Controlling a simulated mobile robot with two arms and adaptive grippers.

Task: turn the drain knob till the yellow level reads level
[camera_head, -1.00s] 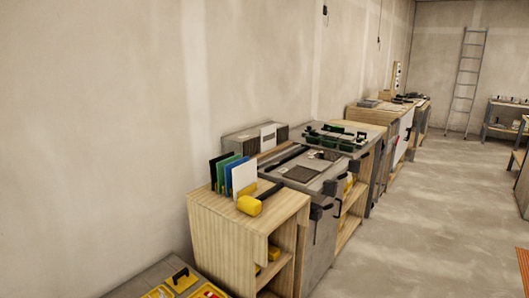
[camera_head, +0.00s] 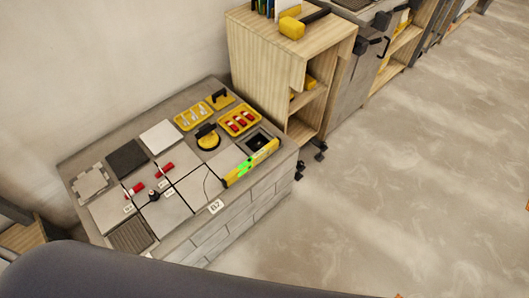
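The yellow level (camera_head: 251,162) lies tilted in the picture along the front right edge of the tiled bench top (camera_head: 187,250). It has bright green parts near its middle and left end. Its bubble is too small to read. A dark square opening (camera_head: 258,139), perhaps the drain, is just behind the level. A small black knob-like piece (camera_head: 153,196) stands among the light tiles, left of the level. I cannot tell whether it is the drain knob. Neither gripper is in view.
Yellow trays (camera_head: 193,117) and (camera_head: 240,121), a round yellow tool (camera_head: 208,138) and red clips (camera_head: 165,169) sit on the bench. A wooden shelf unit (camera_head: 262,75) stands behind it. Open floor (camera_head: 400,190) lies to the right.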

